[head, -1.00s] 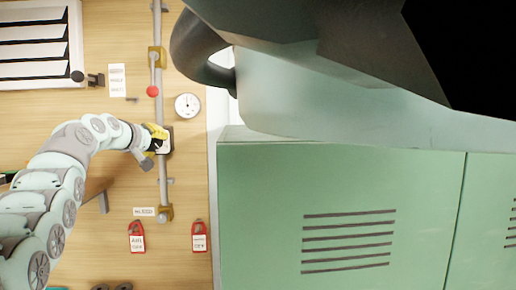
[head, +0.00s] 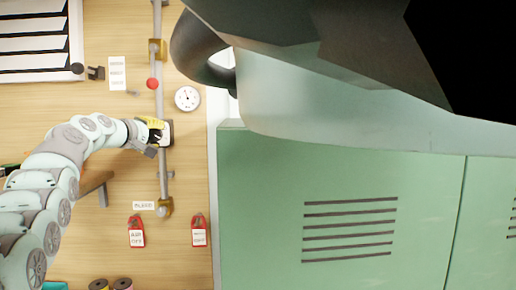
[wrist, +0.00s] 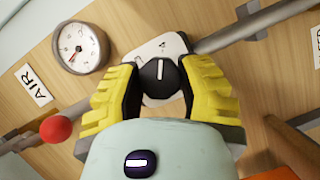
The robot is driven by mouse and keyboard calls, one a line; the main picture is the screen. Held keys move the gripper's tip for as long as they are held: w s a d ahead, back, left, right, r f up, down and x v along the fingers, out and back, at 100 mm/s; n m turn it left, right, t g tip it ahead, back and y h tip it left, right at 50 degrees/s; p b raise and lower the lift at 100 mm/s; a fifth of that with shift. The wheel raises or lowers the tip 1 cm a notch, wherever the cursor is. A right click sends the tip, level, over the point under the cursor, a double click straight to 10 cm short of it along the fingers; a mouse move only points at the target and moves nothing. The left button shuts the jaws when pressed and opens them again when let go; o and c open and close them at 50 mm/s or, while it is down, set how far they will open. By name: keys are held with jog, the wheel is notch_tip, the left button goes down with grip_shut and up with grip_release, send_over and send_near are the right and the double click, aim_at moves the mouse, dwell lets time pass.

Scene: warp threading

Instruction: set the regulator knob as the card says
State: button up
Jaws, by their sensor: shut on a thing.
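The regulator knob (wrist: 160,80) is black and round with a white pointer line, set on a pale plate (wrist: 158,50) on the pipe. In the wrist view the line points nearly straight up; the plate's marks are too small to read. My gripper (wrist: 160,88) has its yellow, dark-padded fingers on both sides of the knob, shut on it. In the head view my gripper (head: 158,133) covers most of the regulator. The round white gauge (head: 187,98) is right of the pipe; it also shows in the wrist view (wrist: 80,48). A white card (head: 117,73) hangs upper left, its text unreadable.
A lever with a red ball (head: 153,84) stands close above the regulator; the ball is at lower left in the wrist view (wrist: 56,128). Two red tags (head: 136,237) hang below. A green cabinet (head: 330,170) stands to the right.

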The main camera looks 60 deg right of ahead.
jog(key=shift+s+d, duration=0.1)
jog(key=o, duration=1.2)
jog(key=shift+v, duration=1.35)
jog(key=v, duration=0.9)
jog(key=shift+a, duration=0.2)
